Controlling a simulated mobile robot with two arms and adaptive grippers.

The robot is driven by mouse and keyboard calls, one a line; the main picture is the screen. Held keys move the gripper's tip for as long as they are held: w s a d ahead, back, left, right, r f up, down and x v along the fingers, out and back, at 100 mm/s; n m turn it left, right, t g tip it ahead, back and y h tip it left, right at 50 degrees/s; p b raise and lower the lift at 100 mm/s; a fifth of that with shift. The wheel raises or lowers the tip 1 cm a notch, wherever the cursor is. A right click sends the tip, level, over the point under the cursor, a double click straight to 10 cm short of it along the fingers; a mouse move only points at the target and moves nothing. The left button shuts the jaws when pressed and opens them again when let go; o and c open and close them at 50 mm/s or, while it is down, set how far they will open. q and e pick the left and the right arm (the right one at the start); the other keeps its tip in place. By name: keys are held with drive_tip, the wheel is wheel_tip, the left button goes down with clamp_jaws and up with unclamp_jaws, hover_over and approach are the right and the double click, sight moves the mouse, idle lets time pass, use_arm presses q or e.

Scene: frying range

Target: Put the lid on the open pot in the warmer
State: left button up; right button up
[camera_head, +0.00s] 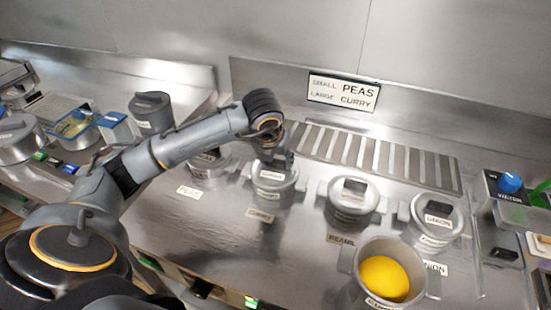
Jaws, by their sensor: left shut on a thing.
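An open pot (346,262) with yellow food inside stands at the front right of the steel counter; its front label is cut off by the picture's edge. My left gripper (277,157) is well behind and to the left of it, above a grey pot marked CURRY (273,186). The gripper is shut on what seems to be the lid handle at this pot's top. The arm hides most of the grip, and I cannot tell whether the lid is seated or raised. My right gripper is not in view.
Lidded pots stand nearby: one by the PEAS label (189,192), one by BEANS (350,205) and one marked ONION (437,228). A slotted grille (375,155) lies behind them. A blue knob (510,182) is at right. The counter's front middle is clear.

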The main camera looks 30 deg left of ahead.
use_arm(q)
drive_tip(key=o, duration=1.3)
drive_tip(key=shift+o, duration=0.4)
drive_tip(key=o, duration=0.3)
drive_tip(key=shift+r, duration=0.1)
drive_tip(key=shift+r+p, duration=1.9)
drive_tip(key=shift+r, duration=1.55)
drive_tip(key=shift+f, duration=0.1)
